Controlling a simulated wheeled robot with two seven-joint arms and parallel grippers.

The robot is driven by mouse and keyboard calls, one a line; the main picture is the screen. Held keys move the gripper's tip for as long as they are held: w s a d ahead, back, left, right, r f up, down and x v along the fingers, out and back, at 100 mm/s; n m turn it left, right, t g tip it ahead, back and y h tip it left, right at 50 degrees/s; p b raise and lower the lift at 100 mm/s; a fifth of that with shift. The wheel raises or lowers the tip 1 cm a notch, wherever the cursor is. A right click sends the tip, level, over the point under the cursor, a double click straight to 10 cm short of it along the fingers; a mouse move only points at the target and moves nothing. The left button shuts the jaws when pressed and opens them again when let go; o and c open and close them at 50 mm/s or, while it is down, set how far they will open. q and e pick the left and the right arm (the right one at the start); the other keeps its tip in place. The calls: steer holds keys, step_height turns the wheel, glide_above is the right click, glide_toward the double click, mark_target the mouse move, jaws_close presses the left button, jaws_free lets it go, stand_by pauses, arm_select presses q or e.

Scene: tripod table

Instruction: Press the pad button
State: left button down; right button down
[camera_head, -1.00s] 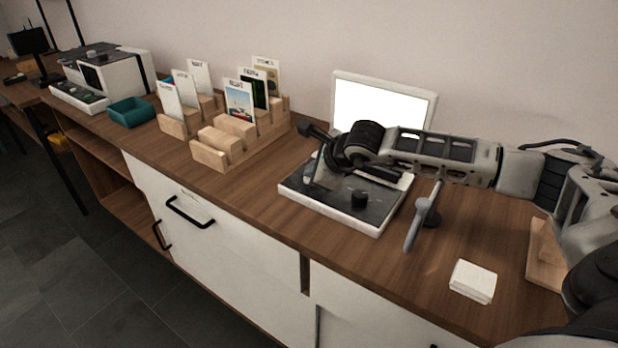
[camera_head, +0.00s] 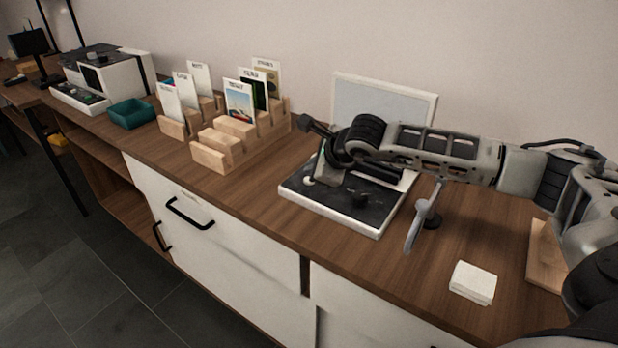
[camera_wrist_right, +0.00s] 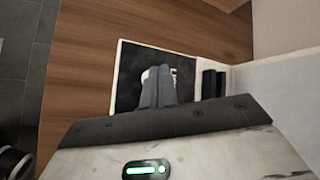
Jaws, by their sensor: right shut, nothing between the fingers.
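The pad (camera_head: 340,213) is a black panel in a white frame, lying flat on the wooden counter. A black knob (camera_head: 361,200) stands on it, and a small white button (camera_head: 309,181) shows at its left end. My right gripper (camera_head: 318,179) is shut and empty, pointing down at that left end beside the button. In the right wrist view the shut fingers (camera_wrist_right: 160,88) are over the black panel and partly hide the pale round button (camera_wrist_right: 149,75). I cannot tell whether they touch it. The screen (camera_head: 384,104) behind the pad is grey. My left gripper is out of view.
Wooden card holders (camera_head: 236,140) with several cards stand left of the pad. A teal tray (camera_head: 131,113) and a white machine (camera_head: 115,72) are farther left. A white square stack (camera_head: 473,282) and a wooden board (camera_head: 545,258) lie to the right. The counter's front strip is clear.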

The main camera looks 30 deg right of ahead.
mark_target(313, 184)
steer(key=shift+r, duration=0.1)
steer(key=shift+r+p, duration=1.2)
steer(key=shift+r, duration=1.75)
